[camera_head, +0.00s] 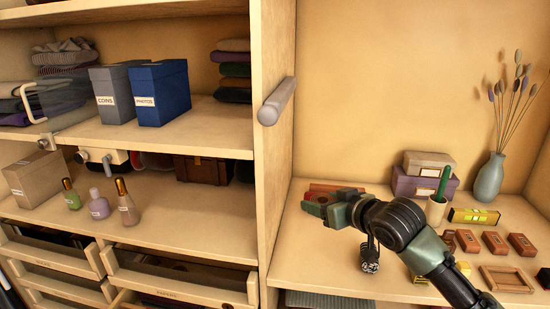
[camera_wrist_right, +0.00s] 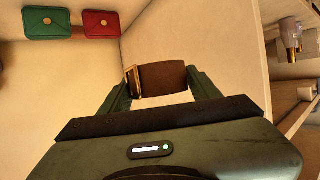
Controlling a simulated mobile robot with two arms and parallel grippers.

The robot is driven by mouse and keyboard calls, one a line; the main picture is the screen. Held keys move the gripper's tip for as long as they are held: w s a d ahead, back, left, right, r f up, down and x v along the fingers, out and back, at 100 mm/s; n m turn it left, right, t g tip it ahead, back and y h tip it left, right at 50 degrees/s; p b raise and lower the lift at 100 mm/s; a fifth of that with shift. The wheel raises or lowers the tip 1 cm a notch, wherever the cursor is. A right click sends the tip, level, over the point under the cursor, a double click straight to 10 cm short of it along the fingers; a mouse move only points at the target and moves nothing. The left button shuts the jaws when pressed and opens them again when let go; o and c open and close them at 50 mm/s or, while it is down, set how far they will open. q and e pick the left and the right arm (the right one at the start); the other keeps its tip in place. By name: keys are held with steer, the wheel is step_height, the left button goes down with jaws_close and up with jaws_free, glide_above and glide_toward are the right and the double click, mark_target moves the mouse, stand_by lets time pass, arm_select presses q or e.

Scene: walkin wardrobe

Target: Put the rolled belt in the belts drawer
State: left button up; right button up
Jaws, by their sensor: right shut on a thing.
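My right gripper (camera_head: 316,204) is above the right-hand shelf in the head view. In the right wrist view its two green fingers (camera_wrist_right: 164,88) are shut on the rolled belt (camera_wrist_right: 168,79), a brown roll with a gold buckle on its left side. In the head view the belt is hard to make out at the gripper. Drawers stand partly open at the lower left: one with a small front label (camera_head: 43,263) and one to its right (camera_head: 170,291). The labels are too small to read surely, so I cannot tell which is the belts drawer. My left gripper is not in view.
A wooden divider (camera_head: 270,180) with a grey rod end (camera_head: 277,101) stands between my right gripper and the drawers. Bottles (camera_head: 99,204) stand on the shelf above the drawers. A vase (camera_head: 488,178), green-topped cup (camera_head: 437,208) and several brown blocks (camera_head: 494,242) stand right of the gripper.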

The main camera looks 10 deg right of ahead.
steer(key=s+r+m+h, duration=0.2)
steer(key=s, duration=0.5)
steer(key=s+d+r+m+t+h, duration=0.1)
steer(key=s+r+m+h, duration=0.1)
steer(key=s, duration=0.6)
steer(key=shift+h, duration=0.3)
steer(key=m+h+b, duration=0.1)
steer(key=b, duration=0.4)
glide_above(331, 247)
step_height(331, 247, down, 19)
steer(key=shift+s+d+r, duration=0.1)
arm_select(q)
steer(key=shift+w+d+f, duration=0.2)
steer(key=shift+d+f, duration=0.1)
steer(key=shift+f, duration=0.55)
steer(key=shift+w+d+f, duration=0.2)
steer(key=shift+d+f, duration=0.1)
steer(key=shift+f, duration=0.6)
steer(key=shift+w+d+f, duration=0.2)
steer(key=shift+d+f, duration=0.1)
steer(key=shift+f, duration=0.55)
arm_select(e)
steer(key=shift+f, duration=2.3)
